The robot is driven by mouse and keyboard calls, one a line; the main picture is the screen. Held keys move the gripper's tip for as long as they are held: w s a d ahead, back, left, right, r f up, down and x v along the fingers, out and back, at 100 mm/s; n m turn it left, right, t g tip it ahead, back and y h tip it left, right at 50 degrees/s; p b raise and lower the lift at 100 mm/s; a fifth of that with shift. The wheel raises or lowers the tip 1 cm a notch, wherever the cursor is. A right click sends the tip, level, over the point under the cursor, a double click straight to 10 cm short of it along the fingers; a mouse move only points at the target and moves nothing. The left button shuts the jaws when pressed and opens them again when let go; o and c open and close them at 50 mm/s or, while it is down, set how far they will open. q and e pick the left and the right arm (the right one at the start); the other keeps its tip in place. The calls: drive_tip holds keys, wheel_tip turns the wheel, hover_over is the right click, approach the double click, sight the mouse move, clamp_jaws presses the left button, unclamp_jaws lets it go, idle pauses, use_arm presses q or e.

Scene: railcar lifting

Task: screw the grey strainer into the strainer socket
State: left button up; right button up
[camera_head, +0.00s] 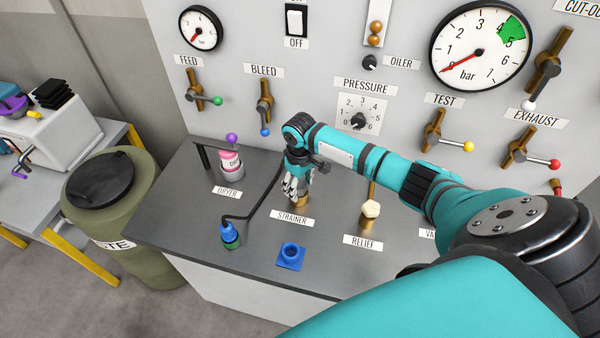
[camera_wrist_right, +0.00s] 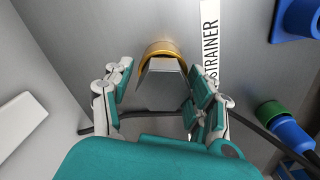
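My right gripper (camera_head: 294,190) is over the strainer socket, behind the STRAINER label, pointing down. In the right wrist view its two fingers (camera_wrist_right: 161,95) are on either side of the grey strainer (camera_wrist_right: 162,88) and appear closed on it. The strainer is a grey, faceted piece lined up with the brass ring of the strainer socket (camera_wrist_right: 160,48). The strainer's far end is at or inside the ring; how deep it sits, I cannot tell. In the head view the brass socket (camera_head: 303,201) shows just below the fingers, and the strainer is mostly hidden. My left gripper is not in view.
A blue square fitting (camera_head: 291,256) is in front on the grey bench (camera_head: 200,225). A blue-green plug (camera_head: 230,236) with a black cable is at the left. The pink-white dryer (camera_head: 231,165) is behind it; the relief fitting (camera_head: 370,210) is right. The gauge panel (camera_head: 250,35) rises behind.

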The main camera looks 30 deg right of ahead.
drive_tip(key=n, duration=0.6)
drive_tip(key=shift+n, duration=0.3)
drive_tip(key=n, duration=0.4)
drive_tip(key=shift+n, duration=0.4)
drive_tip(key=n, duration=0.4)
drive_tip(key=shift+f+n+b, duration=0.1)
drive_tip(key=shift+n+b, duration=0.2)
drive_tip(key=shift+n, duration=0.1)
drive_tip(key=n, duration=0.4)
drive_tip(key=shift+n, duration=0.4)
drive_tip(key=shift+c, duration=0.4)
